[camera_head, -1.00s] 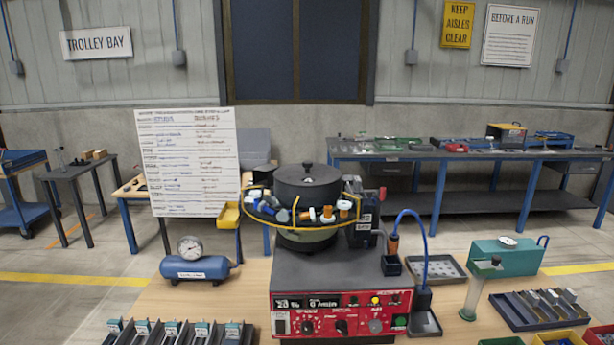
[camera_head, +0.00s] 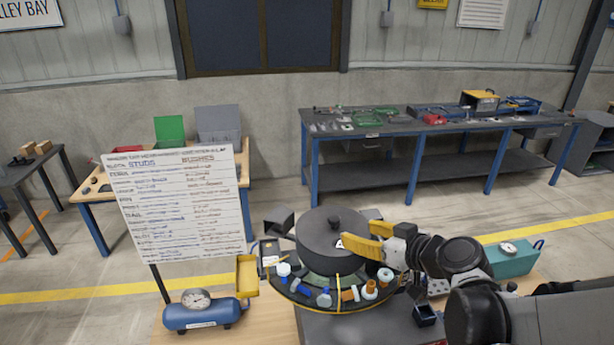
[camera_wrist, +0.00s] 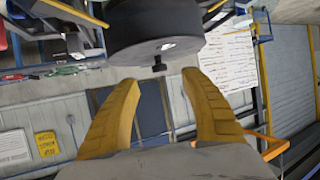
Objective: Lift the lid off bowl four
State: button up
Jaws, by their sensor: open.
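The bowl feeder's dark round lid (camera_head: 318,246) sits on the bowl, its small black knob (camera_head: 334,223) on top. A small white mark shows on the lid's side, too small to read as a number. My gripper (camera_head: 358,238), with yellow fingers, is at the right side of the lid and overlaps its edge in the head view. In the wrist view, which is upside down, the lid (camera_wrist: 150,30) is ahead and its knob (camera_wrist: 159,67) lies just beyond the gap between my open fingers (camera_wrist: 160,80). Nothing is between the fingers.
A ring tray (camera_head: 322,300) with several small coloured parts surrounds the bowl. A written board (camera_head: 180,205) and a blue air tank (camera_head: 203,312) stand to the left. A teal box (camera_head: 512,258) is at the right behind my arm. A workbench (camera_head: 400,125) stands behind.

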aim_at(337, 220)
jog(key=x, duration=0.5)
jog(key=shift+w+r, duration=0.3)
jog(key=x, duration=0.6)
jog(key=shift+r, duration=0.2)
jog(key=shift+s+r, duration=0.1)
grip_shut()
